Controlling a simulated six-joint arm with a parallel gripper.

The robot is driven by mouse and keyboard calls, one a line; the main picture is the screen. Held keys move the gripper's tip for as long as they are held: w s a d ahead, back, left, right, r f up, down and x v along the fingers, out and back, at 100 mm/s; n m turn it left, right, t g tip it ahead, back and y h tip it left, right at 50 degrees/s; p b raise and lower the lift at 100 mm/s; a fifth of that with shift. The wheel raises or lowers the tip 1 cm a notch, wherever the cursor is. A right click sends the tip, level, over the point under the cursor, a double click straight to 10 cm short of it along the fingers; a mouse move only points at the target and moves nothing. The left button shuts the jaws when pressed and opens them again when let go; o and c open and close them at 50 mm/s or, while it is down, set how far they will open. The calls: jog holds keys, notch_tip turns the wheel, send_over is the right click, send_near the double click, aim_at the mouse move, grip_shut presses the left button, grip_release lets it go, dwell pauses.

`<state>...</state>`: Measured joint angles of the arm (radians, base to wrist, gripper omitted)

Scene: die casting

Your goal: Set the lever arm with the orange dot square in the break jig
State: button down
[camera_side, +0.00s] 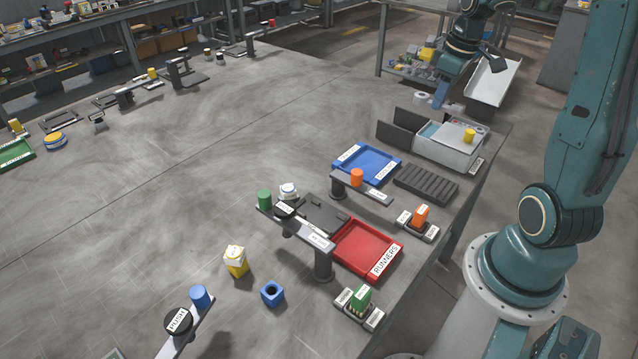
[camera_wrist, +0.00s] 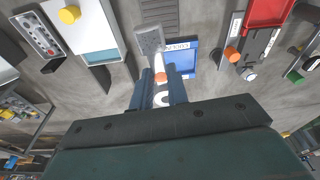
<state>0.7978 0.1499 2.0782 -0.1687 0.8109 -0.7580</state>
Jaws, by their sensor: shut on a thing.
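In the wrist view my gripper (camera_wrist: 160,72) is shut on a grey casting with an orange dot, the lever arm (camera_wrist: 148,40). Its broad grey end sticks out beyond the blue fingertips, and the orange dot shows between the fingers. In the side view my gripper (camera_side: 440,96) is high at the upper right, near the grey open box; the casting cannot be made out there. A dark slotted plate that looks like the break jig (camera_side: 323,213) sits mid-table beside the red tray, apart from my gripper. Its label cannot be read.
A blue tray (camera_side: 367,164), a ribbed dark rack (camera_side: 426,184) and the grey box (camera_side: 447,148) lie on the table's right part. The red tray (camera_side: 367,247) is nearer. Posts with beams, such as the orange-capped one (camera_side: 357,178), stand around. The table's left middle is clear.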

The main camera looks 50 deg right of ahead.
jog(key=shift+w+a, duration=0.1)
dwell(0.4)
jog(key=shift+w+a+f, duration=0.2)
jog(key=shift+w+a, duration=0.2)
jog(key=w+a+f, duration=0.5)
jog(key=w+a, duration=0.3)
jog(key=a, duration=0.4)
jog(key=m, duration=0.1)
send_over(321, 217)
jog(key=shift+s+f, duration=0.15)
jog(key=shift+f, duration=1.2)
jog(key=shift+s+f, duration=0.1)
jog(key=shift+f, duration=1.25)
jog(key=shift+f, duration=0.15)
jog(key=shift+f, duration=3.2)
jog(key=shift+f, duration=0.55)
